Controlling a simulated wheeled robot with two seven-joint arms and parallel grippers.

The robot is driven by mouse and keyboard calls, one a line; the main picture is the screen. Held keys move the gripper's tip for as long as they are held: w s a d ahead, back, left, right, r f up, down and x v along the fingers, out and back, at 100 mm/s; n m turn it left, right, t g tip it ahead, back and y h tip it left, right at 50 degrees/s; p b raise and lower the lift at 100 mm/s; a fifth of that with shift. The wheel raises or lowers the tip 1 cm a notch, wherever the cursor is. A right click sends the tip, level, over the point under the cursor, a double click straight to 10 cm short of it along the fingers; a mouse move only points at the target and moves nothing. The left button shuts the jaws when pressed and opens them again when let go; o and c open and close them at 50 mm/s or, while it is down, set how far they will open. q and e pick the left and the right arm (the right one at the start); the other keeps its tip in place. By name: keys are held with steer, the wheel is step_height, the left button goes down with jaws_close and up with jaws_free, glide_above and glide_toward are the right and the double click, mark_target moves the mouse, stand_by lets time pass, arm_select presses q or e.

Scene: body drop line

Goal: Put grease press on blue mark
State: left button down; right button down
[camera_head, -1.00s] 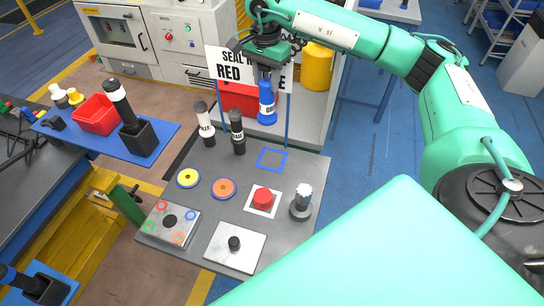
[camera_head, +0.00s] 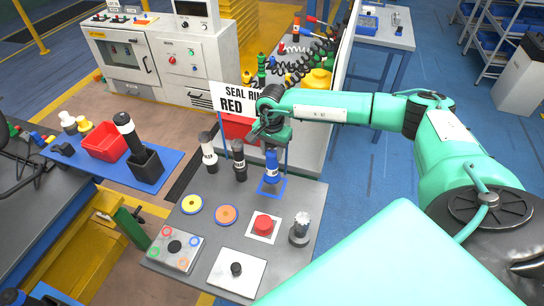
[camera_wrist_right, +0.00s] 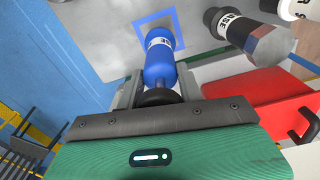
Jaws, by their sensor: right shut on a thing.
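My right gripper (camera_head: 271,145) is shut on the upper end of a blue grease press (camera_head: 271,164) with a white label. The press is upright, its lower end over the blue mark (camera_head: 283,187), a blue square outline on the grey table. In the right wrist view, the press (camera_wrist_right: 160,68) runs away from the gripper and its far end lies within the outline (camera_wrist_right: 155,15). I cannot tell whether it touches the table. My left gripper is not in view.
A red button (camera_head: 263,224), a knobbed post (camera_head: 300,229) and yellow and orange discs (camera_head: 226,215) are nearer.

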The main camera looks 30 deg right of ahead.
mark_target(272, 161)
step_height(272, 161, down, 4)
steer(key=shift+r+p, duration=0.1)
steer(key=shift+p, duration=0.65)
steer(key=shift+f, duration=0.55)
steer(key=c, duration=0.9)
jaws_free()
